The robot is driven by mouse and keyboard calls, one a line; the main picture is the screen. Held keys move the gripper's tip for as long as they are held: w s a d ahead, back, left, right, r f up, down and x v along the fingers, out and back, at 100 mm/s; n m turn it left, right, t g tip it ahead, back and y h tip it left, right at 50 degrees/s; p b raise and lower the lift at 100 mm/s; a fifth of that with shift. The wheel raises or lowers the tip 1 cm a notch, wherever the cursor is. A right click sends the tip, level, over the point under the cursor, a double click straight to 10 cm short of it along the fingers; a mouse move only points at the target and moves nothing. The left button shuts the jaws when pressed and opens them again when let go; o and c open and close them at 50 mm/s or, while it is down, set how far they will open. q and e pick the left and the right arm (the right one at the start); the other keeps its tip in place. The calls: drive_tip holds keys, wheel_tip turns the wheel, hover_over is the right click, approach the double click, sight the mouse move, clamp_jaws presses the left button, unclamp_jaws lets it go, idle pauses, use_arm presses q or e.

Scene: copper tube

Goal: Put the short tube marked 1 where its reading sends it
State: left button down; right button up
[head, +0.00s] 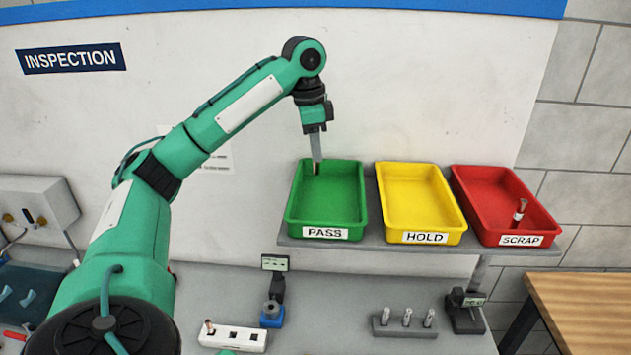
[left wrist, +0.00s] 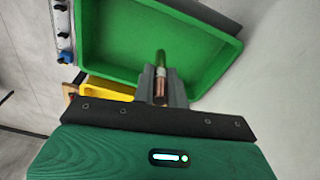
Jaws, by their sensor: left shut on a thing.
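My left gripper (head: 316,158) is shut on a short copper tube (left wrist: 160,85), with its fingers pointing down. The tube's lower end shows just below the fingertips in the head view (head: 316,168). The gripper is over the back left part of the green PASS tray (head: 325,223); this tray also shows in the left wrist view (left wrist: 92,40). I cannot read any mark on the held tube. The yellow HOLD tray (head: 425,223) looks empty. The red SCRAP tray (head: 480,190) holds one copper tube (head: 521,206) with a pale band. My right gripper is not in view.
The trays stand on a grey shelf (head: 375,246). Below are a white block (head: 233,339) with one copper-topped piece at its left, a small gauge with a display (head: 275,263), and a grey rack (head: 404,328) of metal pins. Another small device (head: 467,310) stands at the right.

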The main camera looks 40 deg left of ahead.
sight(315, 174)
use_arm(q)
drive_tip(key=shift+s+f, duration=0.1)
drive_tip(key=shift+f, duration=0.75)
wheel_tip(315, 174, down, 2)
drive_tip(key=shift+p, duration=0.3)
wheel_tip(315, 174, down, 3)
drive_tip(key=shift+p, duration=0.55)
drive_tip(key=shift+f, duration=0.5)
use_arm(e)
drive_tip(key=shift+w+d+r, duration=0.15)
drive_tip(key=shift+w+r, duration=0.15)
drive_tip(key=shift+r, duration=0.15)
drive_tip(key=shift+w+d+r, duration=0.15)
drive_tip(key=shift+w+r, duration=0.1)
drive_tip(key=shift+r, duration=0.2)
use_arm(q)
drive_tip(key=c, duration=1.4)
unclamp_jaws()
drive_tip(key=shift+f, duration=0.1)
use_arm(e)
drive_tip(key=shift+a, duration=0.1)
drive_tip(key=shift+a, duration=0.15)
